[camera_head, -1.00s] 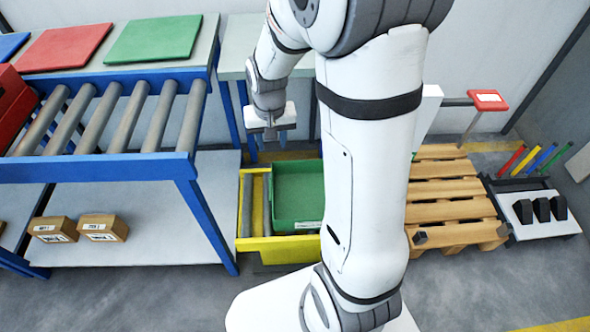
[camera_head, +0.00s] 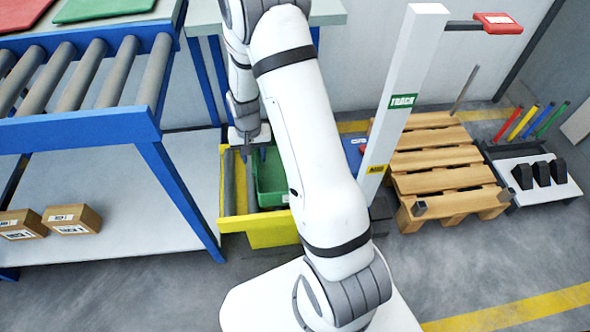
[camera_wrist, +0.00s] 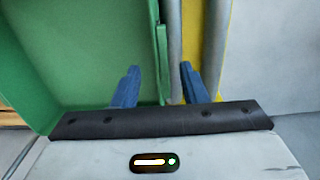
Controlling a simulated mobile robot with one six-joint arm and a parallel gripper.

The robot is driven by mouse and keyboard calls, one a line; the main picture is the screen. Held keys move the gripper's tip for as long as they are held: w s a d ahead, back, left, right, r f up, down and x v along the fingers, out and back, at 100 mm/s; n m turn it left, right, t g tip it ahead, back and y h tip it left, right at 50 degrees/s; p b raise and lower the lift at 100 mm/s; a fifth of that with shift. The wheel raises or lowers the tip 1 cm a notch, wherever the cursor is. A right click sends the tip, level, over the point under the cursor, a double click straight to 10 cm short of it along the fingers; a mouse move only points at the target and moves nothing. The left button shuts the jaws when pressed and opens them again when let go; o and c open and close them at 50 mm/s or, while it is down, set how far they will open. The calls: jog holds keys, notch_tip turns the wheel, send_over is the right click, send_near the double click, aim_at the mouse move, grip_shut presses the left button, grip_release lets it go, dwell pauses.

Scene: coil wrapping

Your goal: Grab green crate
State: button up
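The green crate (camera_head: 271,180) sits in a yellow frame with grey rollers, partly hidden behind my arm in the head view. In the wrist view the crate (camera_wrist: 75,60) fills the left side, and its wall runs between my two blue fingers. My gripper (camera_wrist: 160,85) is open, with one finger over the crate's inside and the other outside its wall, over the rollers. A gap shows between the fingers and the wall. In the head view my gripper (camera_head: 250,150) is down at the crate's left edge.
The yellow frame (camera_head: 270,232) stands on the floor beside the blue roller table (camera_head: 80,133). A white post with a green label (camera_head: 402,100) and a wooden pallet (camera_head: 440,165) are to the right. Two cardboard boxes (camera_head: 72,219) lie on the lower shelf.

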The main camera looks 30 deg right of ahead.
aim_at(254, 161)
notch_tip(254, 161, down, 4)
jog(key=shift+a+r+b, duration=0.15)
jog(key=shift+r+b, duration=0.05)
jog(key=shift+b, duration=0.35)
jog(key=shift+r, duration=0.1)
grip_shut()
